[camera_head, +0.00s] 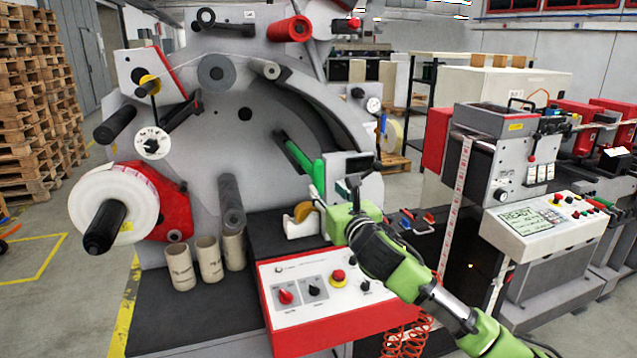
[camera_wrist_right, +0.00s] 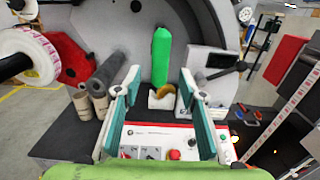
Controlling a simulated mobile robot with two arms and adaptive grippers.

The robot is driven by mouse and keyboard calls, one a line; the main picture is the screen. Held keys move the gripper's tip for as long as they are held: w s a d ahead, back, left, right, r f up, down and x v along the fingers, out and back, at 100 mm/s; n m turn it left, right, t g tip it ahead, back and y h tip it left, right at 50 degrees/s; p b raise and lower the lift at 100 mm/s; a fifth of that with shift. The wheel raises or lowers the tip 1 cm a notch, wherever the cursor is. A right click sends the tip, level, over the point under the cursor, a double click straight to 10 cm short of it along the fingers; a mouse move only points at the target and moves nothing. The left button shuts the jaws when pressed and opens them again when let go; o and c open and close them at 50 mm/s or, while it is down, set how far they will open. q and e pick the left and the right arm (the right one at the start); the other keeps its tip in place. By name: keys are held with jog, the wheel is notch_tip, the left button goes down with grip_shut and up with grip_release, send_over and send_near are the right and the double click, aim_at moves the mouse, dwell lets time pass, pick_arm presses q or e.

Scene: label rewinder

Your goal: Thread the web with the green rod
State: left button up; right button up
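The green rod (camera_head: 299,157) sticks out from the dark curved slot in the grey rewinder face (camera_head: 245,90). In the right wrist view the rod (camera_wrist_right: 161,58) stands upright in the picture, beyond and between the finger tips. My right gripper (camera_wrist_right: 153,88) is open with nothing between its fingers. In the head view the right gripper (camera_head: 352,188) is to the right of the rod, and its fingers are hard to make out. The white label roll (camera_head: 140,202) sits on a black spindle at the left; a web strip (camera_head: 460,190) hangs at the right machine. My left gripper is not in view.
Several cardboard cores (camera_head: 180,264) stand on the black deck under a grey roller (camera_head: 231,203). A tape dispenser (camera_head: 299,222) stands below the rod. The red-and-white control box (camera_head: 320,290) is in front. Pallets (camera_head: 30,110) are stacked far left.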

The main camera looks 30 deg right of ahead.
aim_at(320, 182)
jog(key=shift+x, duration=0.95)
jog(key=x, duration=0.3)
jog(key=shift+w+r+p, duration=0.1)
jog(key=shift+w+p, duration=0.05)
jog(key=shift+p, duration=0.2)
jog(key=shift+x, duration=1.25)
grip_shut()
jog(key=shift+p, duration=0.3)
jog(key=shift+r+p, duration=1.5)
jog(key=shift+p, duration=0.4)
